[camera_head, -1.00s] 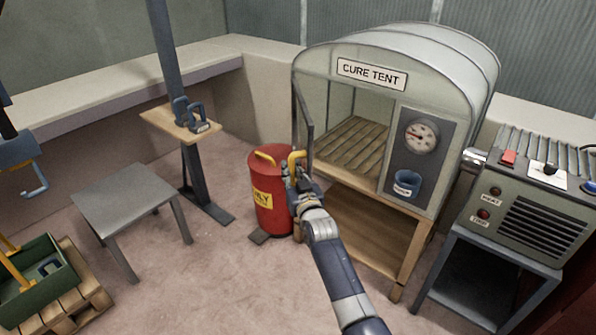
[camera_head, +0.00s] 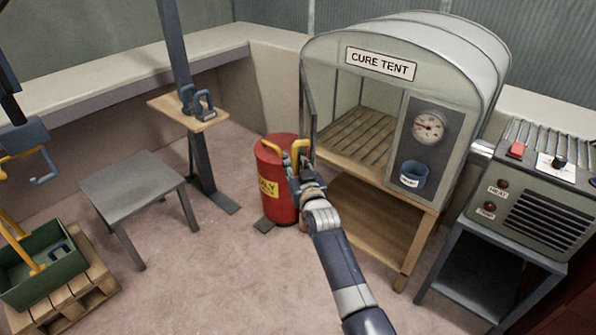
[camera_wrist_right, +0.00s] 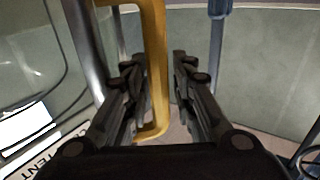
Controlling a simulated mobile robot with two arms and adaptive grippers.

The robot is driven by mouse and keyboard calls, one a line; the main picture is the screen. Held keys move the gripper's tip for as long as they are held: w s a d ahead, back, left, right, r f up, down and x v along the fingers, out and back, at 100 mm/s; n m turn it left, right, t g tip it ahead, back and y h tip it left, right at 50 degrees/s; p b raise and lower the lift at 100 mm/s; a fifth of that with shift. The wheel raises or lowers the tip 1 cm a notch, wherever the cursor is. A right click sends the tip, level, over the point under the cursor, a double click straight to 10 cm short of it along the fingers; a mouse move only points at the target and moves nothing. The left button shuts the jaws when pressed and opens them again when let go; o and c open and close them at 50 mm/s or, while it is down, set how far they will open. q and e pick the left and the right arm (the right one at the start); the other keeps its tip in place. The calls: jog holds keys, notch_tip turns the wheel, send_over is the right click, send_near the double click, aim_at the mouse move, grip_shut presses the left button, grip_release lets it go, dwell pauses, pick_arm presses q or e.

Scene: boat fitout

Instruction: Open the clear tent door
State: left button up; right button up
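The cure tent (camera_head: 440,35) stands at the right on a wooden stand. Its clear door (camera_head: 309,105) is a thin framed panel at the left of the opening. It stands swung outward, seen nearly edge-on, and the slatted interior shows. A yellow door handle (camera_head: 300,148) sticks out low on it; it also fills the middle of the right wrist view (camera_wrist_right: 156,60). My right gripper (camera_head: 298,168) is at this handle, its fingers (camera_wrist_right: 160,85) close on both sides of the bar.
A red drum (camera_head: 275,180) stands close behind my right gripper. The heater unit (camera_head: 545,215) is on a table at the right. A grey table (camera_head: 135,190), a clamp post (camera_head: 203,170) and a green crate (camera_head: 75,275) are left. The middle floor is clear.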

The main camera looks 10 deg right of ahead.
jog(key=s, duration=1.2)
jog(key=shift+d, duration=0.35)
